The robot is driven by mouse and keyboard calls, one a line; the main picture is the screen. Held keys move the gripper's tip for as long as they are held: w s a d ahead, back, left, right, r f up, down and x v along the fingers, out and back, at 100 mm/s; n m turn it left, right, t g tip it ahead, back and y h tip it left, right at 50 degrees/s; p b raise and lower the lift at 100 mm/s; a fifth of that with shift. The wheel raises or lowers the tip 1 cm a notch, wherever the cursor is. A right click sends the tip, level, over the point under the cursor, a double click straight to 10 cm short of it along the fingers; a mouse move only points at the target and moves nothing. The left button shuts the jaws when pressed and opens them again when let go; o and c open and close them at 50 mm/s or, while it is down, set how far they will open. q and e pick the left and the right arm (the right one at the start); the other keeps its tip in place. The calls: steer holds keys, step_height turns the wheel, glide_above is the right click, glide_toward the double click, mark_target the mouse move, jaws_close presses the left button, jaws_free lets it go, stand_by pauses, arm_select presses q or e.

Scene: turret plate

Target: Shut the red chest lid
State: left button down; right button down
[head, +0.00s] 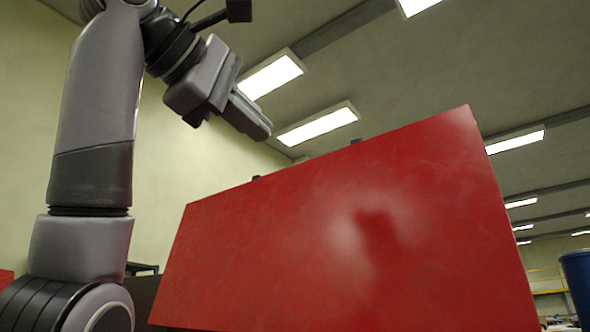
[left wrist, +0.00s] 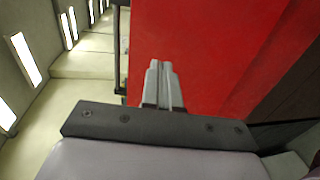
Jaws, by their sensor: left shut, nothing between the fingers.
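The red chest lid (head: 330,235) stands raised and tilted, filling the middle and right of the head view. A dark blurred reflection shows on its face. My left gripper (head: 256,120) is shut and empty, above the lid's upper left edge in the head view. In the left wrist view the shut fingers (left wrist: 162,75) point toward the red lid (left wrist: 205,50), which lies behind them. I cannot tell whether they touch it. The chest body is not clearly seen. My right gripper is not in view.
A blue barrel (head: 577,285) stands at the far right, with yellow railing (head: 545,280) behind it. A pale wall (head: 215,165) is on the left. The space above the lid is open up to the lit ceiling.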

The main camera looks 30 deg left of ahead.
mark_target(320, 183)
arm_select(q)
steer(key=w+p, duration=0.1)
steer(key=w, duration=0.3)
steer(key=w+f+p, duration=0.1)
steer(key=w+p, duration=0.1)
steer(key=w, duration=0.3)
steer(key=w+f+p, duration=0.1)
steer(key=w, duration=0.3)
steer(key=shift+w+d+f, duration=0.15)
steer(key=shift+d+f, duration=0.05)
steer(key=shift+d, duration=0.15)
steer(key=shift+w, duration=0.1)
